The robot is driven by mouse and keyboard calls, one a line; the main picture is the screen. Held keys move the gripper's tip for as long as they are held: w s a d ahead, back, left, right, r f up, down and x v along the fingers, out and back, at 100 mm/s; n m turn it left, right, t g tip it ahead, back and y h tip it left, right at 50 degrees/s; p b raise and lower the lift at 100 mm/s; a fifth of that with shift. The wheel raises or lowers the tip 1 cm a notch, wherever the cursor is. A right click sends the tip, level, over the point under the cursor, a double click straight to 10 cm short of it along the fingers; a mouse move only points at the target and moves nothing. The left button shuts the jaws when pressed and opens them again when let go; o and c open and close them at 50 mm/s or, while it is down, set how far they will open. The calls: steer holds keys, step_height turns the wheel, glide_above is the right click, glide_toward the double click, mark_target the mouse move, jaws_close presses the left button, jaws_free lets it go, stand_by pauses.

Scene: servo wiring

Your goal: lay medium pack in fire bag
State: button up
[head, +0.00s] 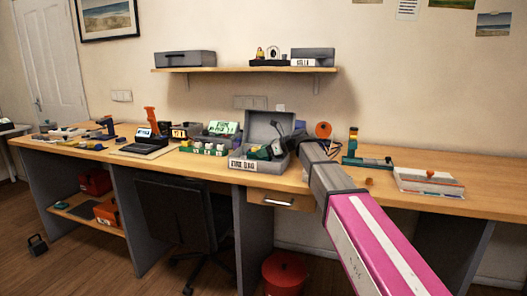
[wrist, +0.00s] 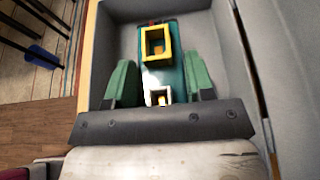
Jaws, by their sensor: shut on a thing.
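In the wrist view my gripper (wrist: 158,64) has its two green fingers shut on the sides of the medium pack (wrist: 175,76), a teal block with a yellow-rimmed socket and a smaller white-rimmed socket on its top. The pack is inside the grey fire bag (wrist: 116,28), between its walls. I cannot tell whether it touches the bottom. In the head view the fire bag (head: 242,164) is an open grey box with a white label on its front and its lid raised at the back. My gripper (head: 284,146) reaches into it from the right, partly hiding its inside.
Left of the fire bag stand a rack of green and white packs (head: 203,149) and a laptop (head: 145,148). Right of it are a green stand (head: 366,161) and a stack of books (head: 429,181). A shelf (head: 240,69) hangs above. The desk's far right is clear.

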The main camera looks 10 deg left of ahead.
steer(key=shift+f, duration=0.1)
steer(key=o, duration=1.2)
steer(key=shift+r, duration=0.25)
steer(key=v, duration=1.2)
steer(key=shift+r, duration=0.4)
